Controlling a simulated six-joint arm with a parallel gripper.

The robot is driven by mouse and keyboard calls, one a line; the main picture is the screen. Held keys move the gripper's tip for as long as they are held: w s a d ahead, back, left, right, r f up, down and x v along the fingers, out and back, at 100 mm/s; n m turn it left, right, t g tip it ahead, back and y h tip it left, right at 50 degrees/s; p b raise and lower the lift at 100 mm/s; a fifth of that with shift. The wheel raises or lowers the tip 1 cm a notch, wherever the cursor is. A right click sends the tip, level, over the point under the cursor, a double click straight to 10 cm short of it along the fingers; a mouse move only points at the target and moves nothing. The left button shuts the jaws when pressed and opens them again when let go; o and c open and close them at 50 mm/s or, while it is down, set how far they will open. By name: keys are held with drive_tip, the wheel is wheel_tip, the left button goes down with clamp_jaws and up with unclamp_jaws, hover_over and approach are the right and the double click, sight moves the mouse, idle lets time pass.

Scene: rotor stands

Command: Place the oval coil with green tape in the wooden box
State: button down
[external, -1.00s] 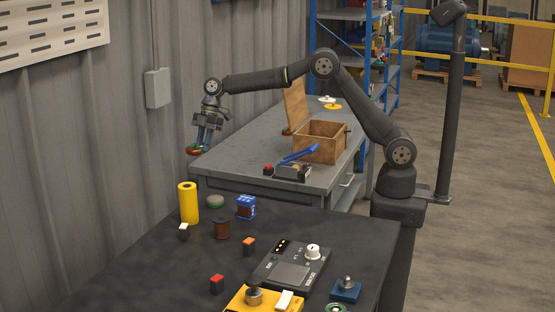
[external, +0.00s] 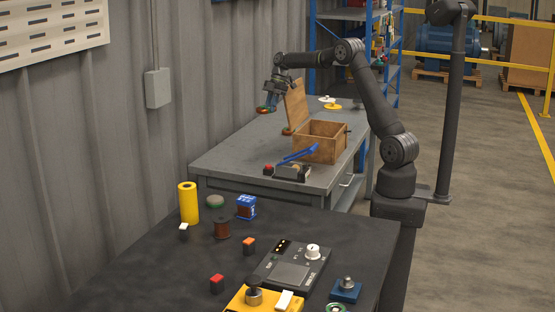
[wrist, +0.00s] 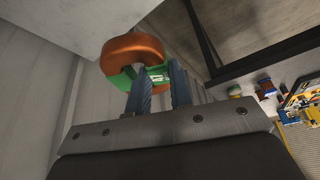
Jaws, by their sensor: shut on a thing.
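The oval coil with green tape (wrist: 135,56) is copper-orange and sits between the fingertips of my gripper (wrist: 152,88) in the wrist view. In the external view the coil (external: 264,110) hangs under my gripper (external: 271,101), above the far left part of the grey bench and apart from it. My gripper is shut on the coil. The wooden box (external: 318,144) stands open on the grey bench, to the right of and lower than the gripper. Its inside is only partly seen.
An upright wooden board (external: 297,104) stands between my gripper and the box. A blue-handled device (external: 294,167) sits in front of the box. White and yellow discs (external: 332,104) lie behind it. The near dark table (external: 130,270) holds several spools, blocks and control units.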

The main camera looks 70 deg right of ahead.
drive_tip(key=s+d, duration=1)
drive_tip(key=d, duration=0.4)
drive_tip(key=s+d+f+n+g, duration=0.2)
drive_tip(key=s+d+f+n, duration=0.15)
drive_tip(key=d+f, duration=0.35)
drive_tip(key=s+d+f+n+g, duration=0.15)
drive_tip(key=d+f+n, duration=0.3)
drive_tip(key=f, duration=0.45)
drive_tip(key=shift+t, duration=0.35)
wheel_tip(320, 180, down, 10)
drive_tip(key=shift+d+r, duration=0.1)
drive_tip(key=c, duration=1.6)
unclamp_jaws()
drive_tip(key=shift+f, duration=0.2)
drive_tip(key=o, duration=0.3)
drive_tip(key=v, duration=1.2)
drive_tip(key=shift+d, duration=0.15)
